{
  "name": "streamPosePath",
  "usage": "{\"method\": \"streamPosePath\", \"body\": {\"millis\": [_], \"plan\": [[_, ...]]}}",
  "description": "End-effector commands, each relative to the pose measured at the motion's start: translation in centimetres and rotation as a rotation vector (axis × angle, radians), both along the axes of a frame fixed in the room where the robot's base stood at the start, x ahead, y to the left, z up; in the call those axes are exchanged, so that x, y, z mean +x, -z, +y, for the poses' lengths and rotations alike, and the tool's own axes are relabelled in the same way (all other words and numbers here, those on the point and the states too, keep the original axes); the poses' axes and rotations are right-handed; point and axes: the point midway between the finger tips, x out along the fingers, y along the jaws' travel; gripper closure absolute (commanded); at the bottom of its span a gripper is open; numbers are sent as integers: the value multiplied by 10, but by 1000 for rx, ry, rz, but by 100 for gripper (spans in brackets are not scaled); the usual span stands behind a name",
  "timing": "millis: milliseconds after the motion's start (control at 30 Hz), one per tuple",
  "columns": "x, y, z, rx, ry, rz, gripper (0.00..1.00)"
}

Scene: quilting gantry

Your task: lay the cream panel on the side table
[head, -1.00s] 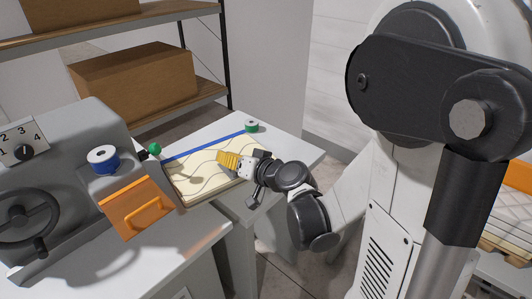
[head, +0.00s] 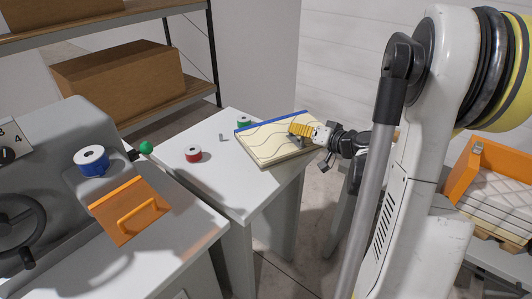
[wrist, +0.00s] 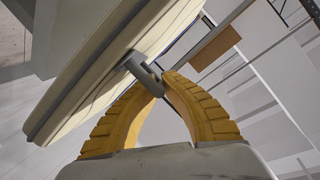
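The cream panel (head: 270,143) has wavy stitch lines and a blue strip along its far edge. In the head view it is over the right part of the white side table (head: 215,178); I cannot tell if it touches the top. My gripper (head: 297,131), with yellow ribbed fingers, is at the panel's right part. In the wrist view the fingers (wrist: 158,80) close around a grey peg (wrist: 143,72) at the panel's edge, and the cream panel (wrist: 100,75) fills the upper left, tilted in that picture.
A red spool (head: 193,154), a small grey piece (head: 221,137) and a green spool (head: 244,121) stand on the side table. The table's left and front are bare. At left is a machine with an orange plate (head: 128,212). At right, an orange bin (head: 470,165) holds pale panels.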

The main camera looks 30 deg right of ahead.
Motion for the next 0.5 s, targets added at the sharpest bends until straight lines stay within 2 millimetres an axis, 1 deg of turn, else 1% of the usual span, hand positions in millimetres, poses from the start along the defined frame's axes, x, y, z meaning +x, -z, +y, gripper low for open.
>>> {"method": "streamPosePath", "body": {"millis": [33,200,333,500], "plan": [[11,13,11,0,-7,-1,100],[43,36,34,0,-5,0,100],[57,46,45,0,-2,0,100],[62,53,48,0,1,1,100]]}}
